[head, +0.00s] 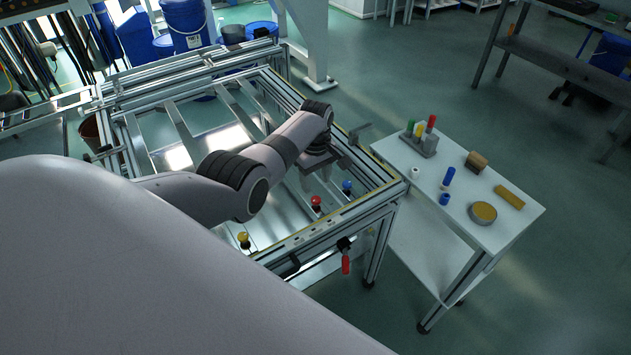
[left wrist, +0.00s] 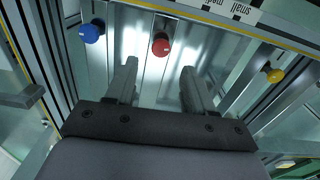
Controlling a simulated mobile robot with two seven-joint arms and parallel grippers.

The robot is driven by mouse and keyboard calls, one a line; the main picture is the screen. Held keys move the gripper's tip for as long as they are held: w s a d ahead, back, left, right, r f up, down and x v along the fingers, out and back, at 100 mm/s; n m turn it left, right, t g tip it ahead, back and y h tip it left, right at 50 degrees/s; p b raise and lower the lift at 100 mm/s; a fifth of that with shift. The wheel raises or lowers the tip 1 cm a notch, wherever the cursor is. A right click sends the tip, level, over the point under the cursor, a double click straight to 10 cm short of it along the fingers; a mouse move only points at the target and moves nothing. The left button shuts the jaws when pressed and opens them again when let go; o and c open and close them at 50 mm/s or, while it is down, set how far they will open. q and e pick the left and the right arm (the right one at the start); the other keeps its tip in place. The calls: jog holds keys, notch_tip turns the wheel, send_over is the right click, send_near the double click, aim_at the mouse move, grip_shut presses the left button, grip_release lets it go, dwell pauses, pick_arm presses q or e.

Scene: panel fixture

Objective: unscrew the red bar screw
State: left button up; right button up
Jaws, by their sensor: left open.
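My left gripper (head: 317,178) is over the frame, behind the red screw in the head view. It is open and empty, and its two fingers (left wrist: 159,67) show apart in the left wrist view. The red head appears apart from both fingers. My right gripper is not in view.
A red handle (head: 345,265) hangs at the frame's front side. A white side table (head: 405,163) at the right bears a block with coloured pegs (head: 421,140), a yellow bar (head: 509,197) and a round tin (head: 483,213). Open floor lies beyond.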

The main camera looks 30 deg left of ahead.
pick_arm(q)
jog(key=shift+r, duration=0.6)
jog(key=shift+s+f, duration=0.2)
jog(key=s+d+f+m, duration=0.1)
jog(key=s+m, duration=0.2)
jog(key=s, duration=0.2)
jog(key=s+d+f+m+t+y, duration=0.1)
jog(key=s+f+m, duration=0.1)
jog(key=s, duration=0.3)
jog(key=s+d+f+m+t, duration=0.1)
jog(key=s+d+m, duration=0.1)
jog(key=s+m, duration=0.2)
jog(key=shift+s+f, duration=0.15)
jog(key=shift+s, duration=0.7)
jog(key=s+d+r+m+t+h, duration=0.1)
jog(key=s+d+r+m, duration=0.3)
jog(key=s, duration=0.4)
jog(key=s+d+r+m+t, duration=0.1)
jog(key=s+d+r+m, duration=0.3)
jog(key=s, duration=0.5)
jog(key=w+d+f+t+h, duration=0.2)
jog(key=w+f+t, duration=0.4)
jog(key=f, duration=0.1)
jog(key=shift+w+d+f+n, duration=0.25)
jog(key=shift+f+n, duration=0.05)
